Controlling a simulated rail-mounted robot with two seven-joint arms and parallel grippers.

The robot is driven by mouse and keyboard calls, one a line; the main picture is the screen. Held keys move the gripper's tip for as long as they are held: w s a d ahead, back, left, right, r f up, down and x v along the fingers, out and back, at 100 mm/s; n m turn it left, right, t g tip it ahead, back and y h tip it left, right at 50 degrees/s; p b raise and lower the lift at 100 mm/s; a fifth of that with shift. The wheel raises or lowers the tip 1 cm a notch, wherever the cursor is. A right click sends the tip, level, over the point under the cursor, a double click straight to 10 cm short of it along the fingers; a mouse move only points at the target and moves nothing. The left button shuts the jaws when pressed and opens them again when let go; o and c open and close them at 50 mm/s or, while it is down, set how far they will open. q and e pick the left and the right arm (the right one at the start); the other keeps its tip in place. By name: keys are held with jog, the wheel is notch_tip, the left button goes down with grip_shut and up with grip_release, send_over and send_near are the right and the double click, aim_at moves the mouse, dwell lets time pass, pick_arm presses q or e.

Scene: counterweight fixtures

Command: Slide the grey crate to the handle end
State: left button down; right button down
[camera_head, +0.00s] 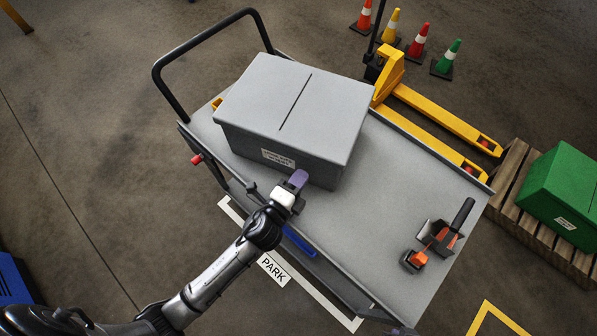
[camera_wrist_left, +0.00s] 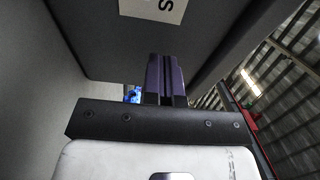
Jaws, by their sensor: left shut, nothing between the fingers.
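The grey crate (camera_head: 290,115) sits on the deck of a grey cart (camera_head: 385,215), towards the end with the black push handle (camera_head: 200,40). It has a dark slot line on top and a white label on its near side. My left gripper (camera_head: 298,180) is shut and empty, with its purple fingertips at the crate's near side close to the right corner. In the left wrist view the shut fingers (camera_wrist_left: 166,78) point at the crate's dark wall (camera_wrist_left: 110,45), below its label. I cannot tell whether they touch it. My right gripper is not in view.
A black and orange tool (camera_head: 440,235) lies on the cart's right end. A yellow pallet jack (camera_head: 430,110) and several cones (camera_head: 418,42) stand behind the cart. A green crate (camera_head: 565,190) rests on a wooden pallet (camera_head: 510,185) at the right. The deck right of the grey crate is mostly clear.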

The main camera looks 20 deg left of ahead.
aim_at(288, 160)
pick_arm(q)
jog(key=shift+w+a, duration=0.4)
jog(key=shift+w, duration=0.15)
jog(key=w+a, duration=0.2)
jog(key=w+a+p, duration=0.1)
jog(key=w+a, duration=0.1)
jog(key=w, duration=0.1)
jog(key=shift+w+a, duration=0.1)
jog(key=shift+w, duration=0.15)
jog(key=shift+s, duration=0.1)
